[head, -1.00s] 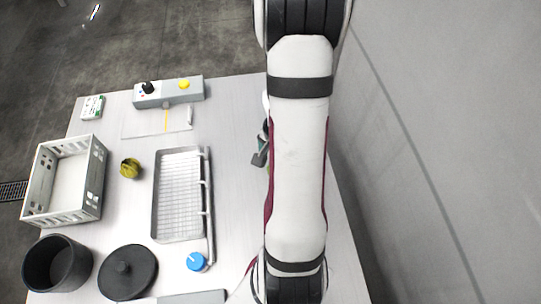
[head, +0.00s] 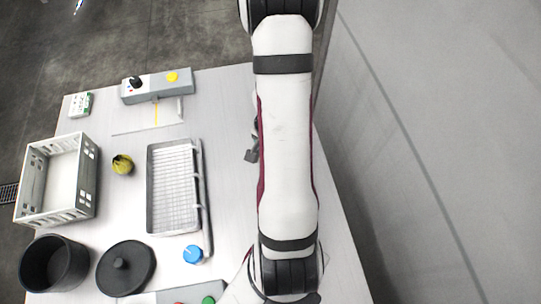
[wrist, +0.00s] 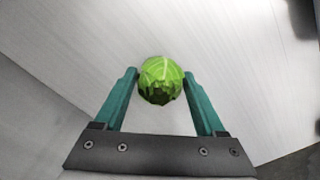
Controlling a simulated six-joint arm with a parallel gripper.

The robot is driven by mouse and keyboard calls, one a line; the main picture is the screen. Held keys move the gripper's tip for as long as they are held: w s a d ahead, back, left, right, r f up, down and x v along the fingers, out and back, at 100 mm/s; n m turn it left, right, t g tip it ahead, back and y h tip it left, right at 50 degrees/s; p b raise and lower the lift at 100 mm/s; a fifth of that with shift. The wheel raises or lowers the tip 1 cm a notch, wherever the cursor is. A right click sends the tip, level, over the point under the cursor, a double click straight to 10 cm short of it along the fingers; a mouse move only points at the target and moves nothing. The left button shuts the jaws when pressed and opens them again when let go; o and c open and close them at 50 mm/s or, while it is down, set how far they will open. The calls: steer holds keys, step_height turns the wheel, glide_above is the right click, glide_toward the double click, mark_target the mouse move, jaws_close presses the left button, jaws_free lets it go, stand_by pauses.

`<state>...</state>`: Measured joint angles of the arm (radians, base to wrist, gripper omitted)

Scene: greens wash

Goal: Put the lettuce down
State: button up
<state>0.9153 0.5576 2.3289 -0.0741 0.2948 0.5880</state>
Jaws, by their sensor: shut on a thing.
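The lettuce (wrist: 160,80) is a small round green head. In the wrist view it sits between the tips of the two teal fingers of my gripper (wrist: 161,88), which is shut on it. The pale table top (wrist: 230,110) shows behind it; I cannot tell how high above the table it is. In the head view my arm hides the lettuce and most of the gripper; only a small dark grey part shows left of the arm.
On the table stand a white crate (head: 88,190), a yellow-green striped vegetable (head: 122,164), a wire-racked tray (head: 150,205), a black pot (head: 30,275), a dark lid (head: 126,268), a blue-capped item (head: 193,254) and a control box (head: 152,88). Bare table lies right of the tray.

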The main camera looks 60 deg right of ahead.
steer(key=r, duration=0.4)
steer(key=shift+s+d+r, duration=0.1)
steer(key=shift+s+r, duration=0.25)
steer(key=s+d+r, duration=0.1)
steer(key=s+r, duration=0.5)
steer(key=s, duration=0.5)
steer(key=w+r+n, duration=0.1)
steer(key=w+n, duration=0.8)
steer(key=w, duration=1.1)
steer(key=w+a+n, duration=0.6)
steer(key=w+a, duration=0.5)
steer(key=w, duration=0.2)
steer(key=n, duration=1.2)
glide_above(55, 265)
steer(key=s+d, duration=0.2)
steer(key=s, duration=0.1)
steer(key=f, duration=0.1)
step_height(55, 265, down, 10)
steer(key=shift+a+f, duration=0.1)
steer(key=shift+a, duration=0.05)
